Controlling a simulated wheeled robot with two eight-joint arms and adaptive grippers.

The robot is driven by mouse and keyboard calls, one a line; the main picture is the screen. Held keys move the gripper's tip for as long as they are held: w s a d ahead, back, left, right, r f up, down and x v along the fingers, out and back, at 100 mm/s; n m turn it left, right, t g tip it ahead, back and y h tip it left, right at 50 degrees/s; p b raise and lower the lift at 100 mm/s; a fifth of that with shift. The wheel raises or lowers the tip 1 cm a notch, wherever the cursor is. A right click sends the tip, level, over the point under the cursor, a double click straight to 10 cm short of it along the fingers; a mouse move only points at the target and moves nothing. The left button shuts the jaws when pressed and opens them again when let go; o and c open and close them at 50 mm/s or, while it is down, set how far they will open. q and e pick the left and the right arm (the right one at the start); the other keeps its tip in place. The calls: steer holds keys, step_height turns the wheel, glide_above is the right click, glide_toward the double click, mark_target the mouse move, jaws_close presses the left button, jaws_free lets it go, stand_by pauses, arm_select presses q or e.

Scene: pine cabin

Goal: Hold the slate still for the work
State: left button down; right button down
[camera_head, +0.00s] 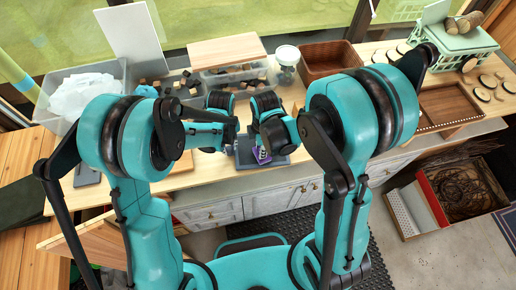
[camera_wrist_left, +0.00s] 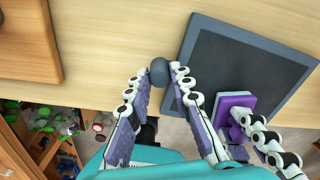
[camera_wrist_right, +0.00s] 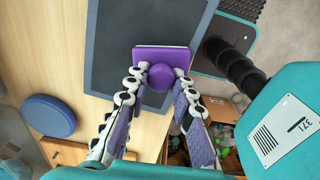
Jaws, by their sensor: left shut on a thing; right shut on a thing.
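The slate is a dark flat board with a grey frame; it lies on the pale wooden counter and shows in the left wrist view (camera_wrist_left: 225,75) and the right wrist view (camera_wrist_right: 112,60). In the head view my arms hide most of it. My left gripper (camera_wrist_left: 160,76) is shut on a dark round knob (camera_wrist_left: 160,70) at the slate's edge. A purple block (camera_wrist_right: 162,56) with a round purple knob (camera_wrist_right: 161,77) rests on the slate near its edge. My right gripper (camera_wrist_right: 162,78) is shut on that knob. The block also shows in the left wrist view (camera_wrist_left: 230,108).
A clear bin (camera_head: 48,104) of white material stands at the left. Behind my grippers is a tray of dark and wooden pieces (camera_head: 240,75). A brown basket (camera_head: 328,58) and wooden tray (camera_head: 447,103) stand to the right. A wooden board (camera_wrist_left: 30,40) lies left of the slate.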

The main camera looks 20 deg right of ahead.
step_height(320, 180, up, 2)
steer(key=shift+s+d+r, duration=0.1)
steer(key=shift+s+r, duration=0.05)
steer(key=shift+r, duration=2.7)
arm_select(q)
steer(key=c, duration=1.3)
jaws_free()
step_height(320, 180, up, 12)
steer(key=shift+a+r, duration=0.1)
